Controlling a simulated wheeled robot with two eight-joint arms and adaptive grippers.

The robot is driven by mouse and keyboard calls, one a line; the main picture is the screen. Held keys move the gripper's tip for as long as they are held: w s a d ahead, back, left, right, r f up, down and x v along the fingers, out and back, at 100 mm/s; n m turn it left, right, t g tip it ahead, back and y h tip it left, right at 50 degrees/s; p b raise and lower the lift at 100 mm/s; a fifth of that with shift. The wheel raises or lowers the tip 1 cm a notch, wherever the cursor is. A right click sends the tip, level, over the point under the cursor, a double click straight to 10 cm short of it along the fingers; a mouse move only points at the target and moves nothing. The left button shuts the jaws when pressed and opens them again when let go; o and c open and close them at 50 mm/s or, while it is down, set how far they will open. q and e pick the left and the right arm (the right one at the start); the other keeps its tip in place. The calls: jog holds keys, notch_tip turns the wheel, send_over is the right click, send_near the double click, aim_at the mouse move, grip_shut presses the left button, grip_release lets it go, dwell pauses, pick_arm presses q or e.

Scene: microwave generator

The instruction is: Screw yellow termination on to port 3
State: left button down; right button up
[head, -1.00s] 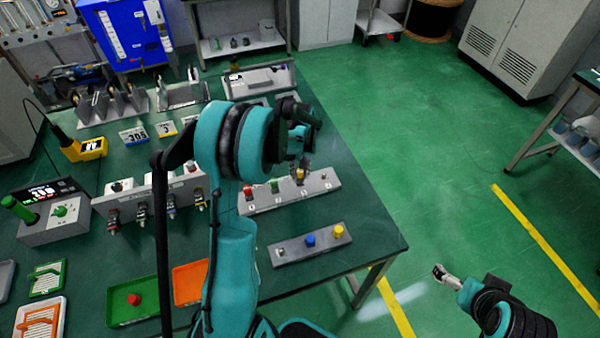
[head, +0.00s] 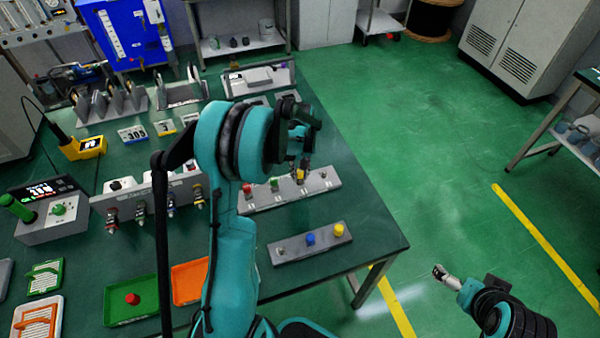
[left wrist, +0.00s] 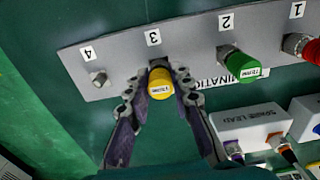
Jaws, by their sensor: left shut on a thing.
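The yellow termination (left wrist: 160,84) is at port 3 of the grey port strip (left wrist: 190,52), lined up with the port under label 3. My left gripper (left wrist: 158,92) is shut on it, one finger on each side. In the head view the left gripper (head: 303,164) is above the port strip (head: 262,205), with a bit of yellow (head: 300,175) at its tip. How deep the thread sits cannot be told. A green termination (left wrist: 240,66) is on port 2 and a red one (left wrist: 302,47) on port 1. Port 4 (left wrist: 98,78) is bare. My right gripper (head: 440,271) hangs off the table.
A second grey strip (head: 290,246) in front holds a blue cap (head: 310,239), another yellow cap (head: 339,230) and a bare post. A green tray (head: 118,315) with a red cap and an orange tray (head: 188,284) are at the front left. The table's right end is clear.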

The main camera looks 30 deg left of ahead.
pick_arm(q)
jog(key=c, duration=1.3)
grip_release()
jog(key=shift+o, duration=0.2)
notch_tip(320, 180, up, 12)
jog(key=s+d+r+m+t, duration=0.35)
jog(key=s+d+r, duration=0.25)
jog(key=s+d, duration=0.25)
jog(key=s+d+f+m+t, duration=0.2)
jog(key=s+d+m, duration=0.4)
jog(key=s, duration=0.4)
jog(key=shift+s+d+t, duration=0.2)
jog(key=shift+d+t, duration=0.25)
jog(key=shift+t, duration=0.4)
